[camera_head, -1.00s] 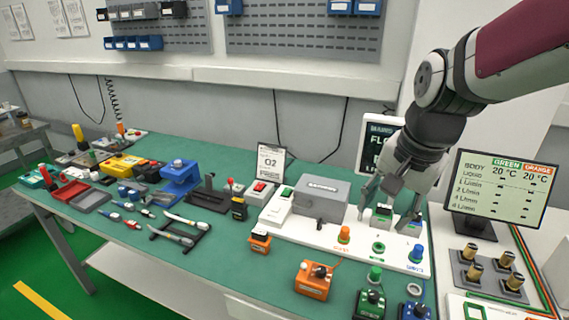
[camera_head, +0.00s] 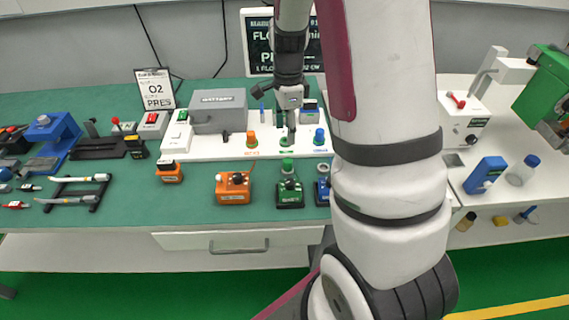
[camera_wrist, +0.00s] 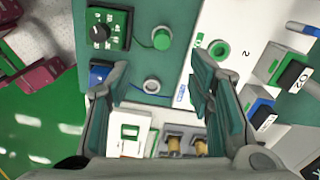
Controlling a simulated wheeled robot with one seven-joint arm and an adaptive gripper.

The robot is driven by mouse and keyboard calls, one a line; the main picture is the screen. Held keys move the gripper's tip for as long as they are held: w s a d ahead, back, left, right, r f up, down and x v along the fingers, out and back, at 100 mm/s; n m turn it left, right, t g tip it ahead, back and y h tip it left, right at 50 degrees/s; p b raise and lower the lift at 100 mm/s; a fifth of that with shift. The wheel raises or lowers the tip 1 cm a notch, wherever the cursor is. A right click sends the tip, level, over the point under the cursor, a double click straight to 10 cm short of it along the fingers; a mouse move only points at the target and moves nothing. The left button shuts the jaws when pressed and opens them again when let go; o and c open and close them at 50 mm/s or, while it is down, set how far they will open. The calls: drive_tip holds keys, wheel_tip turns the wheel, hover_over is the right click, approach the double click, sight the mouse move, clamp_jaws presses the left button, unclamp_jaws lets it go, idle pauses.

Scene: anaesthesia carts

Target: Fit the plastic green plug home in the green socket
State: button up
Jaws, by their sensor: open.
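The green plug (camera_head: 287,163) stands upright on the green mat in front of the white panel, just behind the green box (camera_head: 290,193). In the wrist view the green plug (camera_wrist: 163,39) has a thin cord towards the green box (camera_wrist: 102,25). The green socket (camera_wrist: 219,48) is a green ring on the white panel beside the plug. In the head view the socket (camera_head: 284,143) is partly hidden by a finger. My gripper (camera_head: 288,128) points down over the panel. In the wrist view my gripper (camera_wrist: 158,75) has its fingers wide apart, with nothing between them.
On the panel (camera_head: 215,146), an orange plug (camera_head: 252,138) and a blue plug (camera_head: 319,136) flank the green socket. An orange box (camera_head: 233,188) and a blue box (camera_head: 322,190) flank the green box. A grey ring (camera_wrist: 152,85) lies on the mat. A grey battery box (camera_head: 218,110) stands behind.

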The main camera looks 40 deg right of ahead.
sight(287, 160)
wheel_tip(287, 160, down, 8)
drive_tip(key=shift+f+p, duration=0.1)
drive_tip(key=shift+p, duration=0.2)
drive_tip(key=shift+w+d+f+p, duration=0.1)
drive_tip(key=shift+f+p, duration=0.2)
drive_tip(key=shift+f, duration=0.95)
drive_tip(key=shift+d+f+p, duration=0.1)
drive_tip(key=shift+f+p, duration=0.15)
drive_tip(key=shift+f, duration=1)
clamp_jaws()
